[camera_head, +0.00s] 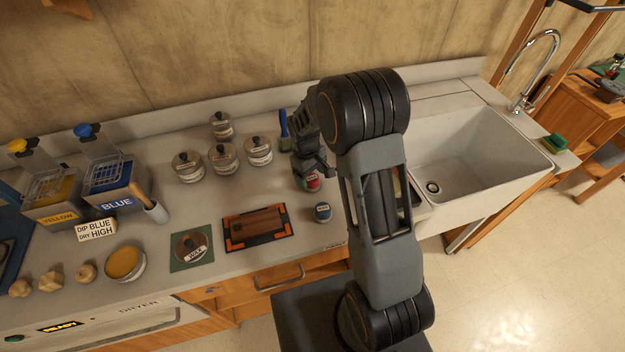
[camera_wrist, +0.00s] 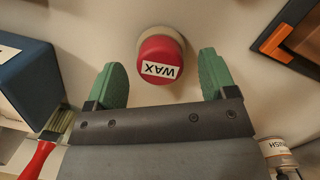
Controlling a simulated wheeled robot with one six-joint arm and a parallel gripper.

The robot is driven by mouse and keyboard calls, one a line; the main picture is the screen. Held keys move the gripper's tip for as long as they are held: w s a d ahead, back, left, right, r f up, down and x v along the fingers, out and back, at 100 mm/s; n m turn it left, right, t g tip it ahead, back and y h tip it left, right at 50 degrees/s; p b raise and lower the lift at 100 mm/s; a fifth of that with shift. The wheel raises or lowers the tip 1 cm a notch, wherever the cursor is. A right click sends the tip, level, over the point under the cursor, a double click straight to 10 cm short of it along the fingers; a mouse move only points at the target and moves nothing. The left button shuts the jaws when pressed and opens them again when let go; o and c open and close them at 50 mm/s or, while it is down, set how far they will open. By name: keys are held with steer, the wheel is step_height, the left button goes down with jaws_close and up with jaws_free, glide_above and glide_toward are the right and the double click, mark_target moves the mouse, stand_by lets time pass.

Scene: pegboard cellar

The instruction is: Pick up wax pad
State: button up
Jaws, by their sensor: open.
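The wax pad (camera_wrist: 160,58) is a round red pad on a pale base, with a white label reading WAX. It stands on the counter in the wrist view, between and slightly beyond the fingertips. In the head view its red side (camera_head: 312,184) shows just below my gripper (camera_head: 309,165), partly hidden by it. In the wrist view my gripper (camera_wrist: 162,72) has its two green fingers spread, one on each side of the pad, with visible gaps. Nothing is held between them.
A small blue-grey jar (camera_head: 322,213) stands nearby, and an orange-cornered frame holding a wooden board (camera_head: 258,247) lies left of it. Lidded tins (camera_head: 222,158) stand behind. A red-handled brush (camera_wrist: 40,152) and a blue block (camera_wrist: 25,85) are at the wrist view's left.

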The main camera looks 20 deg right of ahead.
steer(key=shift+s+f, duration=0.15)
steer(key=shift+f, duration=0.75)
steer(key=c, duration=1)
steer(key=shift+o, duration=0.2)
steer(key=shift+r, duration=0.1)
steer(key=shift+r, duration=0.5)
steer(key=s+a+r+b, duration=0.4)
steer(key=s+a+r, duration=0.4)
steer(key=a+r, duration=0.2)
steer(key=shift+s+a+r, duration=0.4)
steer(key=shift+r, duration=0.55)
